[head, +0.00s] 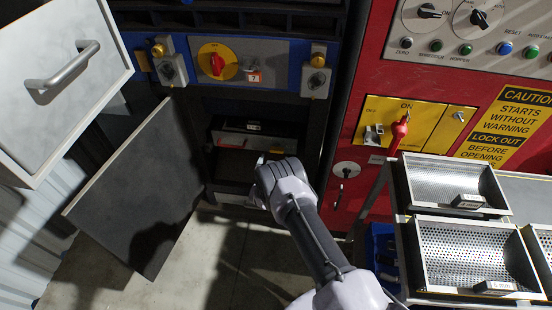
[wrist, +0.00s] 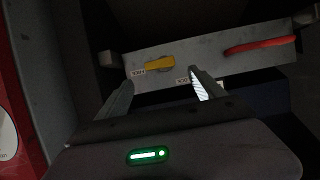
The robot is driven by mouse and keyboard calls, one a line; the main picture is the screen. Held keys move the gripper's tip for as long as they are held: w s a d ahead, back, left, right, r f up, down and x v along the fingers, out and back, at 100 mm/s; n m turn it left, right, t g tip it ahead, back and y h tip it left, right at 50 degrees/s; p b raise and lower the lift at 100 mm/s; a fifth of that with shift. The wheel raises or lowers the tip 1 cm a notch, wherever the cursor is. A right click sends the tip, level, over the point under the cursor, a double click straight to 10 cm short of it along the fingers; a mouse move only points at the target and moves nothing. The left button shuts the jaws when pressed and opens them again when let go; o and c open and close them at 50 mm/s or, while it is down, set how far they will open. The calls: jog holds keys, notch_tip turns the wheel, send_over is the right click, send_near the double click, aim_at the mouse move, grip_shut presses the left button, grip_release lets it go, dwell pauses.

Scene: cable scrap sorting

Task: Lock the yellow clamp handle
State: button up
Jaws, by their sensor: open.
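The yellow clamp handle (wrist: 160,63) shows in the wrist view on the face of a grey bar. It lies roughly along the bar, beside a small white label. My gripper (wrist: 161,88) is open, with its two fingers apart and nothing between them. Its fingertips point towards the bar just below the yellow handle, one on each side in the picture. I cannot tell whether they touch the bar. In the head view my gripper (head: 264,164) reaches into the dark lower opening of the cabinet, and I cannot make out the yellow handle there.
A red handle (wrist: 258,45) sits on the same bar to the right. In the head view an open dark door panel (head: 140,190) stands left of my arm. A red cabinet (head: 375,90) and perforated metal trays (head: 475,222) stand to the right.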

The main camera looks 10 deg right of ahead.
aim_at(277, 152)
jog(key=b+x, duration=0.1)
jog(key=x, duration=0.1)
jog(key=b+x, duration=0.1)
jog(key=x, duration=0.1)
jog(key=b+x, duration=0.2)
jog(key=shift+w+f, duration=0.1)
jog(key=shift+f, duration=0.25)
jog(key=shift+w+d, duration=0.15)
jog(key=shift+w, duration=0.15)
jog(key=shift+r, duration=0.1)
jog(key=c, duration=1.4)
